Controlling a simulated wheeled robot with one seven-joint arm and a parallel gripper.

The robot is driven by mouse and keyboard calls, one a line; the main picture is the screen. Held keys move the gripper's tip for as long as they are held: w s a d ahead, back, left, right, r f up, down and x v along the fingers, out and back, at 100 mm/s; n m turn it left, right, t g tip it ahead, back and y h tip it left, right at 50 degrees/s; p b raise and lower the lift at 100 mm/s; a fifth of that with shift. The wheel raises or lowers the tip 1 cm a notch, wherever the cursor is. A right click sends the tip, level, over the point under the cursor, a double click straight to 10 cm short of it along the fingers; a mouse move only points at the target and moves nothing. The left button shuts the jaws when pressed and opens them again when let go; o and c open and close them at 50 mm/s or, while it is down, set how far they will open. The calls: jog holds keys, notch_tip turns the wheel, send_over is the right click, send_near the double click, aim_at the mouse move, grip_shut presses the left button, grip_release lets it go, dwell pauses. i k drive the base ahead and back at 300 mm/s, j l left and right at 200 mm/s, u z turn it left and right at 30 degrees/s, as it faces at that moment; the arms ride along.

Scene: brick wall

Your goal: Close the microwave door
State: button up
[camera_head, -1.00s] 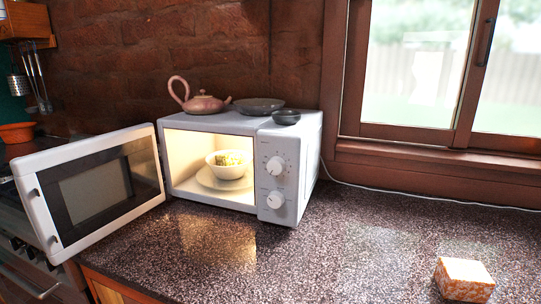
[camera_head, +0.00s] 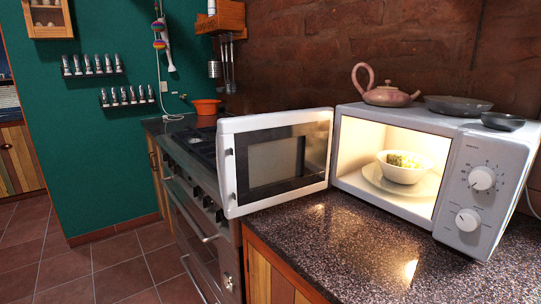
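The white microwave (camera_head: 471,151) stands on the dark speckled counter at the right, its lit inside facing me. Its door (camera_head: 276,161) is wide open, swung out to the left, and reaches past the counter's left end towards the stove. The door has a dark window and a white frame, with a handle (camera_head: 231,172) near its free left edge. A white bowl (camera_head: 404,172) with yellow-green food sits on a plate (camera_head: 372,178) inside. My gripper is not in view.
A pink teapot (camera_head: 387,94), a grey dish (camera_head: 457,105) and a small dark bowl (camera_head: 503,121) stand on the microwave. The stove (camera_head: 192,172) is left of the counter, with an orange pot (camera_head: 206,107) behind it. Tiled floor (camera_head: 112,262) is open at the left.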

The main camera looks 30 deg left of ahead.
aim_at(265, 161)
jog(key=i+j, duration=0.1)
jog(key=j, duration=0.45)
jog(key=i+j, duration=0.15)
jog(key=j, duration=0.4)
jog(key=i+j+z, duration=0.1)
jog(key=j, duration=0.45)
jog(key=i+j, duration=0.1)
jog(key=j, duration=0.45)
jog(key=i+j, duration=0.1)
jog(key=j, duration=0.5)
jog(key=i+j, duration=0.1)
jog(key=j, duration=0.45)
jog(key=z, duration=0.05)
